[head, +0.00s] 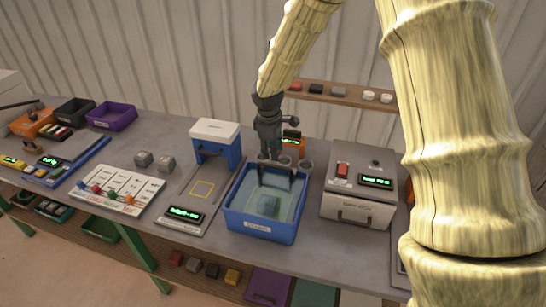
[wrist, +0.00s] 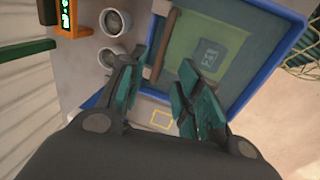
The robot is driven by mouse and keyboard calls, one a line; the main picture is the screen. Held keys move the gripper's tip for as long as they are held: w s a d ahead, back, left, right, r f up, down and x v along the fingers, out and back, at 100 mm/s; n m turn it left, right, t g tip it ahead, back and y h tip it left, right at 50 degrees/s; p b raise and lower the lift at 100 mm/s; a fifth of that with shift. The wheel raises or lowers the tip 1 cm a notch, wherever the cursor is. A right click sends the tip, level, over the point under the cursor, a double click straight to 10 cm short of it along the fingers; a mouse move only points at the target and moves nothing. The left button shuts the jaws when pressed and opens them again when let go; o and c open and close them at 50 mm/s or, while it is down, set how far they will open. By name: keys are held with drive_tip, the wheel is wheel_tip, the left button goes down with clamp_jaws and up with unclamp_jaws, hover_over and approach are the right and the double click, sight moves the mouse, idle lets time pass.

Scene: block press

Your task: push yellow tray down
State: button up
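A blue tub (head: 262,227) stands on the bench below my gripper, and it also shows in the wrist view (wrist: 262,95). Inside it lies a flat yellow-green panel (wrist: 232,38), which looks like the tray, with a grey-blue block (wrist: 208,54) on it. The block also shows in the head view (head: 268,205). A brown bar (wrist: 160,45) runs along the tub's back side. My gripper (wrist: 163,75) points down at the back of the tub, fingers apart, with the bar showing between the fingertips. I cannot tell whether they touch it.
A grey box with a red switch (head: 358,195) stands close on the tub's right. A white-topped blue press (head: 215,140) stands left, beside a plate marked with a yellow square (head: 202,189). Round cups (wrist: 113,20) stand behind the tub.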

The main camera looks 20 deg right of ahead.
drive_tip(key=r, duration=0.4)
drive_tip(key=shift+s+a+r, duration=0.3)
drive_tip(key=shift+a+r, duration=0.05)
